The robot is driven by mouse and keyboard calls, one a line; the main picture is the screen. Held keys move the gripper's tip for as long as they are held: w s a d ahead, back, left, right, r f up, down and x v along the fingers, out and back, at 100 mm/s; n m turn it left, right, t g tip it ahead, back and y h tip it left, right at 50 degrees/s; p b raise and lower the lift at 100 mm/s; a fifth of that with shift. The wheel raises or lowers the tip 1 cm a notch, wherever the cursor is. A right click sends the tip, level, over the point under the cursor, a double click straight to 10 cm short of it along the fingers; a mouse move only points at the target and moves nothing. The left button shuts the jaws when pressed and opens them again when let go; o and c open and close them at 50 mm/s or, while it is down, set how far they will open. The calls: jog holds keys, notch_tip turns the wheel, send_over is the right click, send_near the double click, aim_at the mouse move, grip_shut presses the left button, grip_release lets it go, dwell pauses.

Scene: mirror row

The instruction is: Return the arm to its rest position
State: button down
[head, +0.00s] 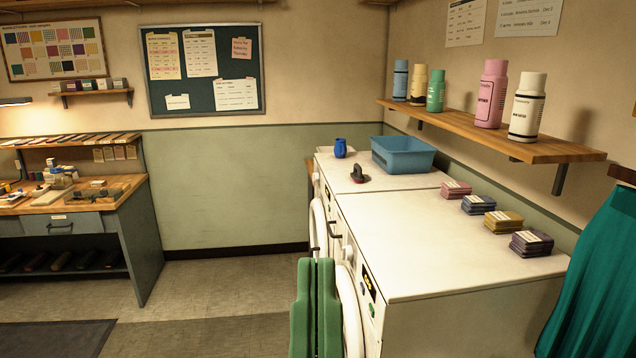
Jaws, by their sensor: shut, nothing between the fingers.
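My gripper (316,264) shows at the bottom middle of the head view as two green fingers side by side, pointing up. The fingers are together with nothing between them. It is in front of the white machines, left of the near one, and overlaps its round door in the picture. The lower part of my gripper and the rest of my arm are cut off by the bottom edge.
Two white machines (430,245) carry a blue tub (402,156), a blue jug (340,148), a dark red-based object (358,174) and several stacks. A bottle shelf (490,132) hangs above. Teal cloth (597,275) hangs right.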

notch_tip(320, 180, up, 20)
jog(key=p, duration=1.6)
jog(key=shift+a, duration=0.1)
